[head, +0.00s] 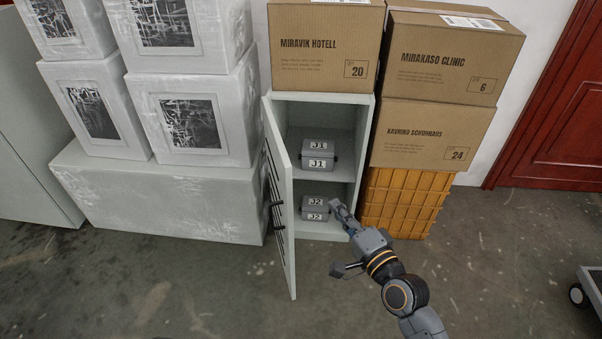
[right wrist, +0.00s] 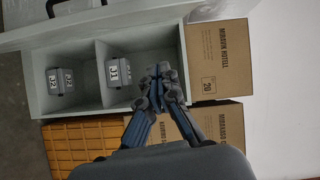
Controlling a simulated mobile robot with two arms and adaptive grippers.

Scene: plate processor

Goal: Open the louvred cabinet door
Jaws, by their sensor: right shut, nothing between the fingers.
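The louvred cabinet door (head: 281,190) stands swung open on the left side of the pale cabinet (head: 368,125). Its dark handle (head: 277,204) faces left in the head view; the door also shows along the top of the right wrist view (right wrist: 72,18). My right gripper (head: 337,206) is shut and empty, by the lower right edge of the opening, apart from the door. My left gripper is not in view.
A cardboard box (head: 322,70) stands on the cabinet. An orange crate (head: 405,195) with cartons (head: 430,135) on top is close on the right. White wrapped boxes (head: 160,200) stand on the left.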

